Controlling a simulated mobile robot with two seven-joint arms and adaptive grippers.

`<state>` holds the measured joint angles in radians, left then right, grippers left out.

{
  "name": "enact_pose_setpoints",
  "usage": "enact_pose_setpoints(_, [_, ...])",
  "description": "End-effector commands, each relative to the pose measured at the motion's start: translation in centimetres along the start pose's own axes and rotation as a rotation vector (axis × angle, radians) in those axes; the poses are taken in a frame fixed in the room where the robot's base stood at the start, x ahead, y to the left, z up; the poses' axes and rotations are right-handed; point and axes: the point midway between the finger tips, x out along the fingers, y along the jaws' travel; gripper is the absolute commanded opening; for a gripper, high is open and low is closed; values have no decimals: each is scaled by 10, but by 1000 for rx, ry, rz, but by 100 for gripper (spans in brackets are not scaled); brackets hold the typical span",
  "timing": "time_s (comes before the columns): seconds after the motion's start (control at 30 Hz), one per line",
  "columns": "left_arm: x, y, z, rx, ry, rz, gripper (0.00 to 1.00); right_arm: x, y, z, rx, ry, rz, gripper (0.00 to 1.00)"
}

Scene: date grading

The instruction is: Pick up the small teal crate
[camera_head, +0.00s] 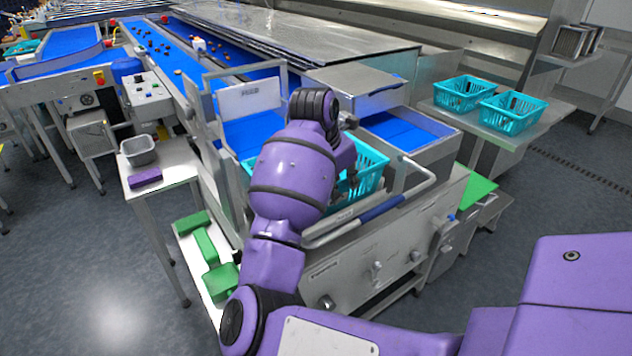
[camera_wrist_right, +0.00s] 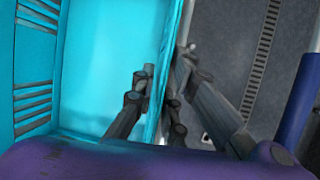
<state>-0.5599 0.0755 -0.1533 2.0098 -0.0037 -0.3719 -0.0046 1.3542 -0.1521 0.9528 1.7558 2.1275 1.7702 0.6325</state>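A teal crate (camera_head: 373,172) with slotted walls sits at the end of the blue conveyor, partly hidden behind my right arm in the head view. My right gripper (camera_head: 346,183) is at its near side. In the right wrist view the crate (camera_wrist_right: 105,60) fills the left and looks empty in the part that shows. My left gripper is not in view.
Two more teal crates (camera_head: 463,94) (camera_head: 513,113) stand on a steel side table. A bent handle rail (camera_head: 405,200) runs just in front of the crate. A grey tub (camera_head: 139,150) and purple block (camera_head: 146,177) are on a small left table.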

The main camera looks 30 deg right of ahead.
Motion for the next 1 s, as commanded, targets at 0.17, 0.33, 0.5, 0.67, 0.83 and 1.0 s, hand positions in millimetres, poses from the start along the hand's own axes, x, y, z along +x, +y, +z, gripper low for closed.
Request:
enact_pose_setpoints(0.17, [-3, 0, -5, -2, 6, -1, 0, 28, -1, -1, 0, -2, -2, 12])
enact_pose_setpoints(0.33, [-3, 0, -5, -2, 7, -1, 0, 41, -1, -2, 0, -2, -2, 12])
enact_pose_setpoints(0.5, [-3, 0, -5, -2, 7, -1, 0, 41, -1, -2, 1, -1, -1, 12])
enact_pose_setpoints(0.67, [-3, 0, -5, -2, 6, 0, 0, 41, -1, -2, 0, -1, -1, 0])
enact_pose_setpoints(0.83, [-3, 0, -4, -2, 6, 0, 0, 41, -1, -2, 0, -1, -1, 0])
enact_pose_setpoints(1.0, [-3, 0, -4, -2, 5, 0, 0, 40, 0, -1, 1, -3, 2, 0])
